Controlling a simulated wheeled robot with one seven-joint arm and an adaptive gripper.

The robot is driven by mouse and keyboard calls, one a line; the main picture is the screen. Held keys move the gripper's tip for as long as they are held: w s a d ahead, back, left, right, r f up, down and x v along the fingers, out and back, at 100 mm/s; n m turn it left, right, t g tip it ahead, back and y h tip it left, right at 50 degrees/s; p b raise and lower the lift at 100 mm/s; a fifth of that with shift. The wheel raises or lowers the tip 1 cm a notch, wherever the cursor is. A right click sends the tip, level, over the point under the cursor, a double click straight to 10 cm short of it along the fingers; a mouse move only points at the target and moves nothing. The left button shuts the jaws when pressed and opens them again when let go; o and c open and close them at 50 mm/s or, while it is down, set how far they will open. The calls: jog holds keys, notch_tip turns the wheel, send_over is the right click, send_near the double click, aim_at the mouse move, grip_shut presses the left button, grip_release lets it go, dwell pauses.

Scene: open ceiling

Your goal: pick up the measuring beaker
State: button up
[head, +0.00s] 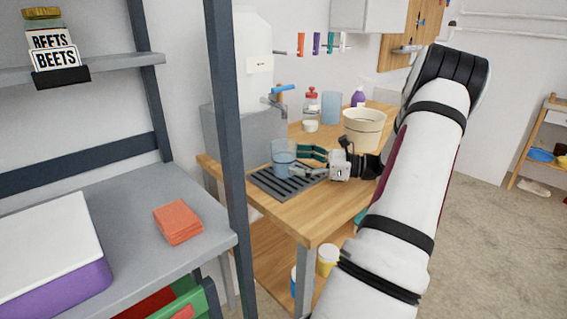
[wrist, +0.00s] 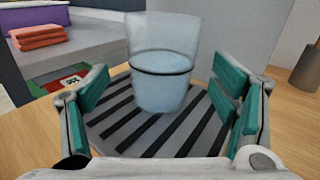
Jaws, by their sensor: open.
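The measuring beaker (head: 284,157) is a clear, bluish cup with a dark line around it. It stands upright on a grey slatted drain mat (head: 262,184) on the wooden bench. In the wrist view the beaker (wrist: 163,65) is in front of my gripper (wrist: 165,105), a little beyond and between the two green-padded fingers. The fingers are spread wide and hold nothing. In the head view my gripper (head: 305,162) reaches in from the right, close beside the beaker.
A cream bucket (head: 362,131), a blue translucent container (head: 331,107), a red-topped bottle (head: 311,101) and a purple bottle (head: 358,97) stand farther back on the bench. A dark shelf post (head: 231,150) stands at left.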

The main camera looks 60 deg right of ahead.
aim_at(281, 157)
jog(key=b+x, duration=0.1)
jog(key=x, duration=0.4)
jog(key=shift+w+d, duration=0.1)
jog(key=shift+w, duration=0.05)
jog(key=shift+c, duration=0.6)
jog(key=c, duration=1.4)
jog(key=shift+r, duration=0.25)
